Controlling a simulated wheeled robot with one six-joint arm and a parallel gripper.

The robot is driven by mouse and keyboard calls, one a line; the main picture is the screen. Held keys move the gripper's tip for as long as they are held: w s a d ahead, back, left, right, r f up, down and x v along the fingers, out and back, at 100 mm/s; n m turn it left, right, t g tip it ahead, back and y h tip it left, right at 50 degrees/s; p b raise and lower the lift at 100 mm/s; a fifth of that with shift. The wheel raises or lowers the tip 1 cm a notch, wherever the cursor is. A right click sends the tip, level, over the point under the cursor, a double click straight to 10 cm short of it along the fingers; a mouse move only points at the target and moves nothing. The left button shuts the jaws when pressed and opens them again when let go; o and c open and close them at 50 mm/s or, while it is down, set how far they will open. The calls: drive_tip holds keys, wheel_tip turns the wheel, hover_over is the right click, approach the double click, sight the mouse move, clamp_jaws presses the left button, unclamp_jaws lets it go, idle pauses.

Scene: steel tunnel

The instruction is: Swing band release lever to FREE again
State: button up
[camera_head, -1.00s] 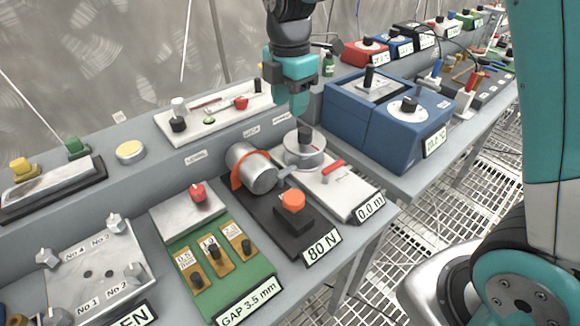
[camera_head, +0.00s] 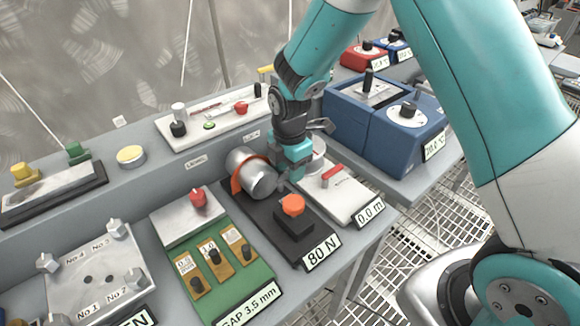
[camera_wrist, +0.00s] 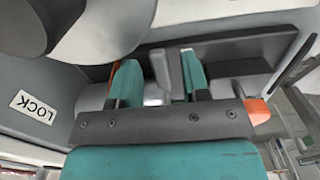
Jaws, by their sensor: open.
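The band release lever (camera_wrist: 160,68) is a grey bar that stands between my fingers in the wrist view. In the head view my gripper (camera_head: 292,172) hides most of it. My gripper is open, with one teal finger on each side of the lever; whether either finger touches it I cannot tell. The lever belongs to the station with the silver drum (camera_head: 262,180) and orange band (camera_head: 237,182) on a black base (camera_head: 252,217). A LOCK label (camera_wrist: 36,105) shows upside down at the left of the wrist view. I cannot make out a FREE label.
An orange knob (camera_head: 293,204) stands in front of the drum, above the 80 N display (camera_head: 322,251). To the right is a white board with a red handle (camera_head: 332,175). Blue boxes (camera_head: 400,135) stand farther right. A green gauge board (camera_head: 225,265) lies left.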

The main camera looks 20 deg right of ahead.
drive_tip(key=shift+c, duration=0.4)
clamp_jaws()
drive_tip(key=shift+m, duration=0.3)
drive_tip(key=m, duration=0.1)
drive_tip(key=s+m+p, duration=0.1)
drive_tip(key=m, duration=0.1)
drive_tip(key=shift+m, duration=0.3)
drive_tip(key=m, duration=0.2)
drive_tip(key=s+m, duration=0.1)
drive_tip(key=m, duration=0.1)
drive_tip(key=shift+a+m+p, duration=0.1)
drive_tip(key=shift+m+p, duration=0.2)
drive_tip(key=shift+p, duration=0.1)
drive_tip(key=m, duration=0.3)
drive_tip(key=s+m, duration=0.1)
drive_tip(key=shift+a+p, duration=0.3)
drive_tip(key=shift+s+a+m, duration=0.1)
drive_tip(key=shift+a+m, duration=0.15)
drive_tip(key=shift+m, duration=1)
drive_tip(key=shift+s+a+m, duration=0.1)
drive_tip(key=shift+a+m, duration=0.15)
drive_tip(key=shift+m, duration=1)
